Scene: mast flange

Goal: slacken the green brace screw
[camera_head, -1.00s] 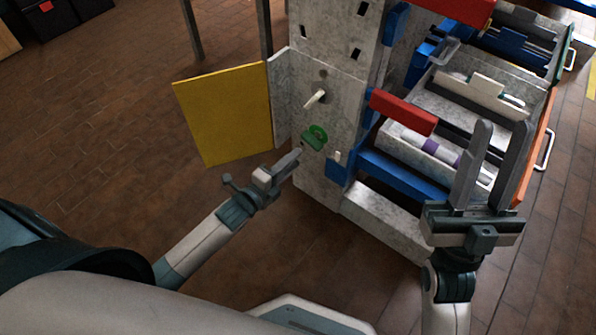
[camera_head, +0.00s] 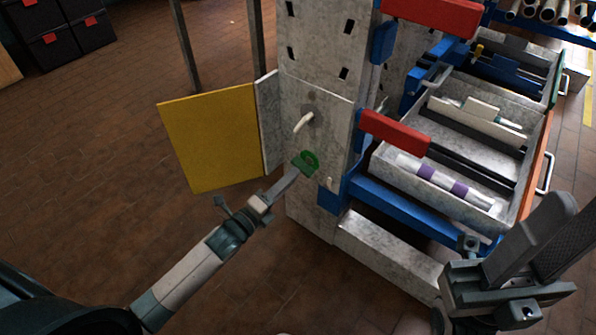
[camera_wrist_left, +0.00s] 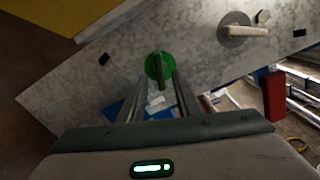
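The green brace screw (camera_head: 309,158) is on the lower front of the grey speckled mast panel. It has a round green head with a raised bar across it, clear in the left wrist view (camera_wrist_left: 160,66). My left gripper (camera_head: 294,172) points at it from the lower left. In the left wrist view its two fingers (camera_wrist_left: 160,88) stand apart, one on each side of the green head. I cannot tell whether they touch it. My right gripper (camera_head: 556,222) is open and empty at the lower right of the head view.
A white lever handle (camera_head: 303,122) sticks out above the screw. A yellow panel (camera_head: 212,138) stands to the left. Red bars (camera_head: 396,133), blue rails and open drawers holding parts (camera_head: 458,189) are on the right. The brown floor at the lower left is clear.

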